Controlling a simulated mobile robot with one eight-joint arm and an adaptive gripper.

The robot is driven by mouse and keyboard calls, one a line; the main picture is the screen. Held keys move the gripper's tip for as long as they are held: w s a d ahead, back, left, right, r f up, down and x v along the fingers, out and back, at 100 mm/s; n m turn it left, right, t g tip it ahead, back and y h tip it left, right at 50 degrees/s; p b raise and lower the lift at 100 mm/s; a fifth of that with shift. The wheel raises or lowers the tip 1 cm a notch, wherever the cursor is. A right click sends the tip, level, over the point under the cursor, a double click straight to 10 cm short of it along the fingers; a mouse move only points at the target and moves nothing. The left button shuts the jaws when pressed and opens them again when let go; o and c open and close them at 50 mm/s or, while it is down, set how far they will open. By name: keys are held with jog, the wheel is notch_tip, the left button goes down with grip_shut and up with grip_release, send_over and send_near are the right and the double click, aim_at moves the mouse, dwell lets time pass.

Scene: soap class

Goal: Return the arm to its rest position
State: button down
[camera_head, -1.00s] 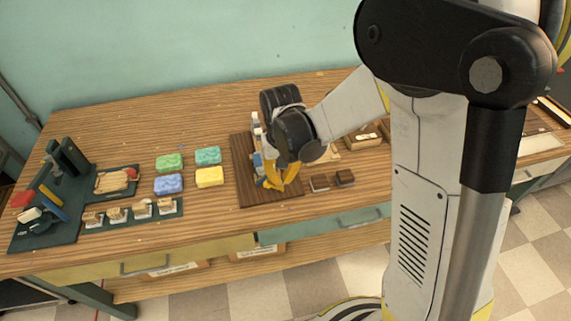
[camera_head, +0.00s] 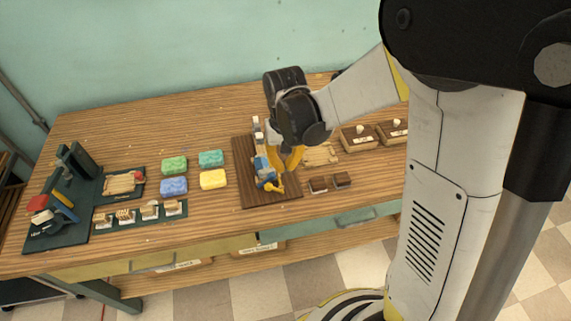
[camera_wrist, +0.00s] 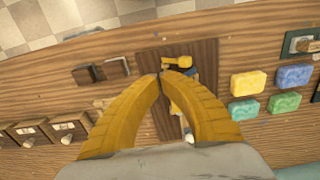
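My gripper (camera_head: 285,170) hangs over the dark wooden board (camera_head: 285,200) near the middle of the bench. In the wrist view its two yellow fingers (camera_wrist: 160,76) come together at the tips, with nothing seen between them. A yellow-ended tool with blue and white parts (camera_head: 266,176) lies on the board beside and below the fingers. The wrist view shows its yellow end (camera_wrist: 178,62) just past the fingertips, apparently apart from them. The fingers partly hide the tool. My arm reaches in from the right, bent and raised above the bench.
Green, teal, blue and yellow soap bars (camera_head: 213,179) lie left of the board. Two small dark blocks (camera_head: 318,184) and wooden boxes (camera_head: 357,138) stand to its right. A dark green tool stand (camera_head: 80,170) is at the far left. Bare bench lies behind the soaps.

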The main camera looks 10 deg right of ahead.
dwell(0.4)
jog(key=s+d+r+t+b, duration=0.1)
jog(key=s+d+r+t, duration=0.2)
jog(key=s+r, duration=0.3)
jog(key=s+d+r+t+b, duration=0.1)
jog(key=s+d+r+t, duration=0.2)
jog(key=s+r, duration=0.3)
jog(key=shift+s+d+r+t, duration=0.4)
jog(key=shift+r+t, duration=0.2)
jog(key=shift+r, duration=0.2)
